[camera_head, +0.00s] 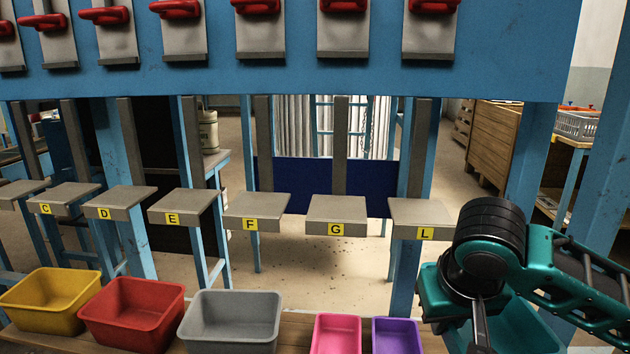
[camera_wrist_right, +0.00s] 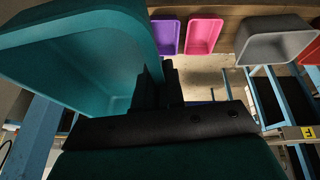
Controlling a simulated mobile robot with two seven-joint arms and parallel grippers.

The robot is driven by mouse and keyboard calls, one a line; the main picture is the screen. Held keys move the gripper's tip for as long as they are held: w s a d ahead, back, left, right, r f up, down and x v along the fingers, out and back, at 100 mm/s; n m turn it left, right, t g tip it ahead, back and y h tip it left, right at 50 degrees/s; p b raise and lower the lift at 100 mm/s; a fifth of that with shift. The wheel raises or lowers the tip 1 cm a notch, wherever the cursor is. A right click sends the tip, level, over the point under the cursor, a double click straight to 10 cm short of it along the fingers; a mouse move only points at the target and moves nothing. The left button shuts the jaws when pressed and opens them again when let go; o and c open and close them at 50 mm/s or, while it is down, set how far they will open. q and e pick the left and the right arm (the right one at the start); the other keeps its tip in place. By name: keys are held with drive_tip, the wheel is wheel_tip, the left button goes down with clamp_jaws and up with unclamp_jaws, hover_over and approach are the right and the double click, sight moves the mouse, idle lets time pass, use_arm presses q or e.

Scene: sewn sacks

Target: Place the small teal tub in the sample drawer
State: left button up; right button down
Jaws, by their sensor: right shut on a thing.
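The teal tub (camera_wrist_right: 85,50) fills the upper left of the wrist view, its wall beside the dark fingers of my right gripper (camera_wrist_right: 160,88). My right gripper is shut on the tub's wall. In the head view a part of the teal tub (camera_head: 522,328) shows low at the right, below my teal arm. My right gripper (camera_head: 478,325) points down there, and my wrist hides much of the tub. No drawer can be made out in either view. My left gripper is not in view.
Yellow (camera_head: 45,302), red (camera_head: 132,312), grey (camera_head: 230,320), pink (camera_head: 336,334) and purple (camera_head: 396,336) tubs line the wooden bench (camera_head: 298,328). Behind stand lettered grey plates, such as plate L (camera_head: 424,216), and a blue frame (camera_head: 300,75) with red-handled clamps. A wooden cabinet (camera_head: 510,145) stands farther right.

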drive_tip(key=s+r, duration=0.1)
drive_tip(key=r, duration=0.1)
drive_tip(key=s+d+r+p, duration=0.1)
drive_tip(key=shift+s+r, duration=0.35)
drive_tip(key=shift+w+a+r+p, duration=0.2)
drive_tip(key=shift+r+p, duration=0.3)
drive_tip(key=shift+p, duration=0.45)
drive_tip(key=shift+w+a+r+p, duration=0.1)
drive_tip(key=shift+a+r+p, duration=0.1)
drive_tip(key=shift+r+p, duration=0.6)
wheel_tip(320, 180, up, 4)
drive_tip(key=p, duration=0.9)
drive_tip(key=shift+f, duration=0.2)
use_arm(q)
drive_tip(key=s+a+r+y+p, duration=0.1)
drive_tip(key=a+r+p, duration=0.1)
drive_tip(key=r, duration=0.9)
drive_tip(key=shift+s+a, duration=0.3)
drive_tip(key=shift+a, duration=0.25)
use_arm(e)
drive_tip(key=shift+s+d+r, duration=0.1)
drive_tip(key=shift+s+d, duration=0.15)
drive_tip(key=shift+d, duration=0.25)
